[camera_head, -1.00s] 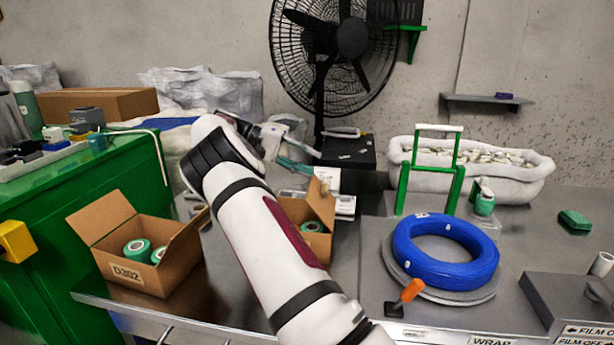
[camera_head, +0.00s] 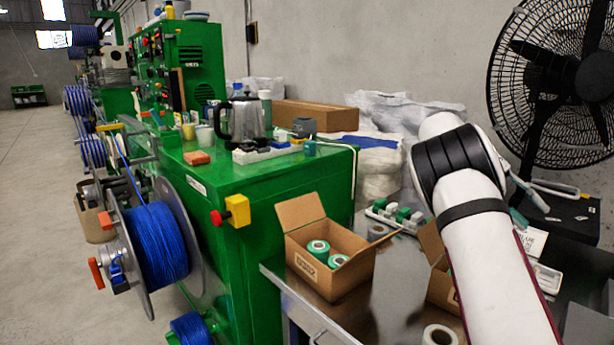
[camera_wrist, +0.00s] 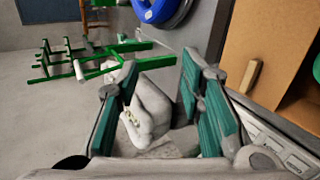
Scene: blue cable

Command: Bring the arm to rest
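My arm (camera_head: 490,240) rises from the lower right of the head view and bends at a dark joint near the white bags. My gripper is hidden behind it there. In the wrist view my gripper (camera_wrist: 160,66) shows two teal-padded fingers spread apart. A pale sack (camera_wrist: 150,105) shows beyond and between them, with no clear contact. The blue cable coil (camera_wrist: 163,10) is partly visible at the top of the wrist view. It is out of the head view.
An open cardboard box (camera_head: 330,276) with green-and-white rolls stands on the metal bench beside my arm. A green cabinet (camera_head: 250,195) carries a kettle (camera_head: 240,118). A black fan (camera_head: 560,80) stands at right. A reel of blue cable (camera_head: 157,245) is at left.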

